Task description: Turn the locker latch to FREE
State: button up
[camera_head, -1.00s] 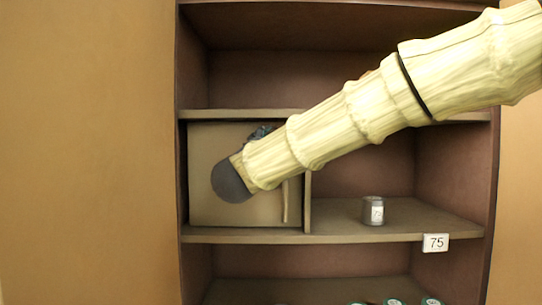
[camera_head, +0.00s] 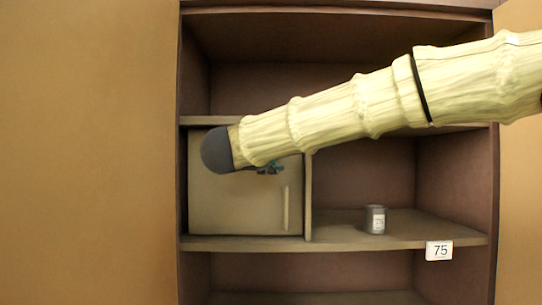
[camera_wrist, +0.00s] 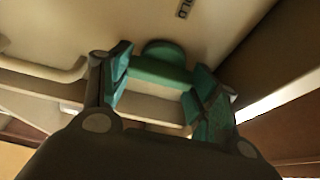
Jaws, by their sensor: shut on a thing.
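The locker door (camera_head: 235,207) is a beige panel in the left part of the middle shelf, and it looks closed. In the wrist view the green latch (camera_wrist: 162,66), with a rounded end, sits between the teal fingers of my gripper (camera_wrist: 160,82), which is shut on it. A small label (camera_wrist: 184,9) with dark letters, partly cut off, is on the door above the latch. In the head view my arm covers the latch; only dark teal bits of my gripper (camera_head: 270,168) show below the arm.
A light bar handle (camera_head: 286,208) stands upright on the door; it also shows in the wrist view (camera_wrist: 45,70). A grey jar (camera_head: 375,220) stands on the shelf to the right, above a "75" tag (camera_head: 439,251). Shelf boards lie above and below.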

dwell(0.5)
jog(key=o, duration=1)
jog(key=shift+d, duration=0.1)
jog(key=v, duration=1.2)
